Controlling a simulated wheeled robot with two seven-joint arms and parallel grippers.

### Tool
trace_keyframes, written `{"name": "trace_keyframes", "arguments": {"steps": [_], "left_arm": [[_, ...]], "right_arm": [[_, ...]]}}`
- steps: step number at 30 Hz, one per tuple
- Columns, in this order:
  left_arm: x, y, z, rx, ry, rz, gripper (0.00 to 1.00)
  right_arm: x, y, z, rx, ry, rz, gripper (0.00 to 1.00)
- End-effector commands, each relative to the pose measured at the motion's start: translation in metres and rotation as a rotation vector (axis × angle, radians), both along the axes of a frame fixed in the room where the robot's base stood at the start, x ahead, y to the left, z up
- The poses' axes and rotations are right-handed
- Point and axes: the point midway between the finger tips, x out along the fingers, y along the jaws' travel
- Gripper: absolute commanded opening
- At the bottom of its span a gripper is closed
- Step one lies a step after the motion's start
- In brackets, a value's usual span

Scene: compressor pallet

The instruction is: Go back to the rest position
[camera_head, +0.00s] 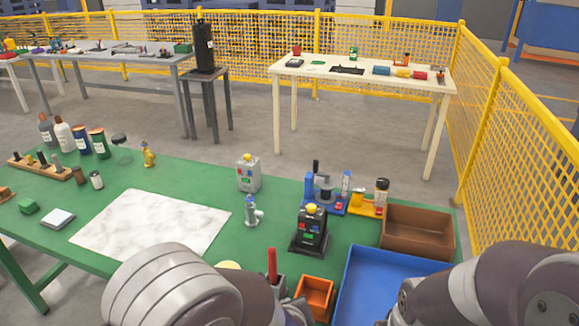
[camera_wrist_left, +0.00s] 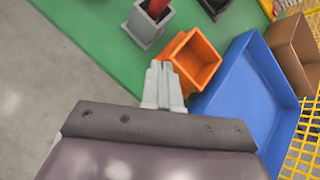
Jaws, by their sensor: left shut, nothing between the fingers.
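My left gripper (camera_wrist_left: 163,68) is shut and empty in the left wrist view, its fingertips together. In that view it is in front of a small orange bin (camera_wrist_left: 194,58) and left of a blue tray (camera_wrist_left: 243,95). In the head view, my left arm enters at the bottom and hides most of its own gripper. My right arm shows at the bottom right of the head view, but its gripper is not visible. The green table (camera_head: 190,172) stretches below and ahead of both arms.
Near my arms stand a grey holder (camera_wrist_left: 147,22) with a red handle, the blue tray (camera_head: 385,285), the orange bin (camera_head: 316,295) and a brown box (camera_head: 418,230). A black device (camera_head: 311,232) stands behind them. A white sheet (camera_head: 150,222) lies left. Yellow fencing (camera_head: 520,140) bounds the right.

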Motion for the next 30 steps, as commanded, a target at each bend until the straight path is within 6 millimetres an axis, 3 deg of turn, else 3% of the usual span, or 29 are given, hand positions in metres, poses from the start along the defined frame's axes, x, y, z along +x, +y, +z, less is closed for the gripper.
{"name": "trace_keyframes", "arguments": {"steps": [8, 14, 20, 24, 27, 30], "left_arm": [[-0.025, 0.029, -0.014, -0.090, 0.103, 0.269, 0.00], [-0.051, 0.061, -0.013, -0.209, 0.186, 0.597, 0.00], [-0.091, 0.102, 0.001, -0.433, 0.271, 1.149, 0.00], [-0.124, 0.125, 0.027, -0.716, 0.307, 1.733, 0.00], [-0.135, 0.137, 0.054, -0.979, 0.291, 2.169, 0.00], [-0.131, 0.157, 0.080, -1.187, 0.232, 2.432, 0.00]], "right_arm": [[0.000, 0.000, 0.000, 0.000, -0.001, 0.000, 0.43], [0.000, 0.000, 0.004, 0.000, -0.001, 0.000, 0.43], [0.000, 0.000, 0.014, 0.000, -0.001, 0.000, 0.43], [0.000, 0.000, 0.029, 0.000, -0.001, 0.000, 0.43], [0.000, 0.000, 0.042, 0.000, -0.001, 0.000, 0.43], [0.000, 0.000, 0.053, 0.000, -0.001, 0.000, 0.43]]}}
